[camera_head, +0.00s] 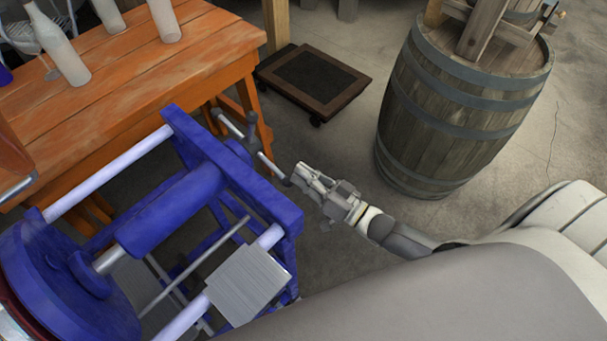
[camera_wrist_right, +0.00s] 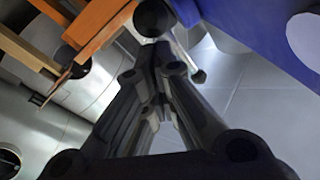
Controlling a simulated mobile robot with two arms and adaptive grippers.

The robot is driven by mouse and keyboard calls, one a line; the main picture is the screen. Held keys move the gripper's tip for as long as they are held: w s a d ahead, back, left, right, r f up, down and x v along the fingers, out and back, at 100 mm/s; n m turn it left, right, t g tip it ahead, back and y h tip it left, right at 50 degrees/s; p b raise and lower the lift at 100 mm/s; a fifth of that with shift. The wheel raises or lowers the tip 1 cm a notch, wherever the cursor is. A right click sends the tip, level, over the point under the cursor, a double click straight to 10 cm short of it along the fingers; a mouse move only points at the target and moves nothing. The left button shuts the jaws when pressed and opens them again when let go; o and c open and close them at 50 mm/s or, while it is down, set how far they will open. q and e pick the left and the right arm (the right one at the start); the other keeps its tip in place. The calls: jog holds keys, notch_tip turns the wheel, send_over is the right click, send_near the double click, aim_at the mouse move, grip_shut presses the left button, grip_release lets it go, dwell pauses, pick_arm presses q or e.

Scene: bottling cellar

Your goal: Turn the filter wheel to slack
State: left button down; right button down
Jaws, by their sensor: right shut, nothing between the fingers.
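The blue filter press (camera_head: 235,175) stands at the left in the head view. Its filter wheel (camera_head: 250,140) is a grey hub with bar spokes on the outer side of the blue end frame. One spoke points down and right toward my right gripper (camera_head: 301,172). That gripper is shut and empty beside the spoke's end; whether they touch I cannot tell. In the right wrist view the dark fingers (camera_wrist_right: 150,85) reach toward the wheel's dark round hub (camera_wrist_right: 152,18), and a spoke with a knob (camera_wrist_right: 198,76) lies just right of them. My left gripper is not in view.
An orange wooden table (camera_head: 130,70) with several pale bottles (camera_head: 60,50) stands behind the press. A low dark wheeled platform (camera_head: 312,82) sits on the floor beyond. A large barrel (camera_head: 450,110) stands to the right.

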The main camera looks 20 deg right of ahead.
jog(key=shift+f+b, duration=0.6)
jog(key=shift+f, duration=0.1)
